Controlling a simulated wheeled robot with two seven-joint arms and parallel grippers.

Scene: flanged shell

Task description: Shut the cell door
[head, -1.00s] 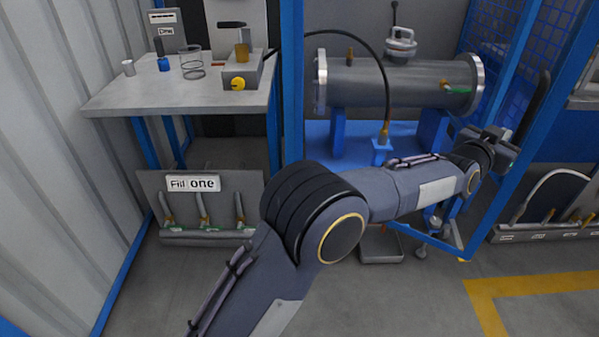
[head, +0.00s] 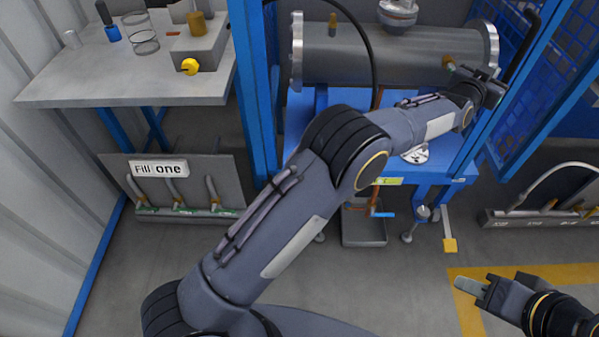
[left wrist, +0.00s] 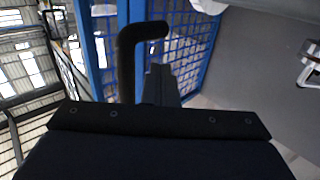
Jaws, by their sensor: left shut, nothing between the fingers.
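The cell door (head: 535,95) is a blue frame with blue mesh at the right of the head view, standing at an angle to the cell opening. Its black bar handle (head: 524,42) rises near my left gripper (head: 497,86). The left gripper is shut and empty, beside the door frame. In the left wrist view the bent black handle (left wrist: 133,60) stands just beside the shut fingers (left wrist: 160,86), with blue mesh (left wrist: 187,50) behind. I cannot tell whether they touch. My right gripper (head: 472,287) is low at the right, away from the door; its jaw gap is unclear.
Inside the cell a grey flanged shell (head: 400,58) lies on a blue stand. A grey bench (head: 120,88) stands at the left, with a "Fill one" panel (head: 158,168) below. A hose rack (head: 545,215) stands at the right. Floor with yellow marking (head: 462,315) lies in front.

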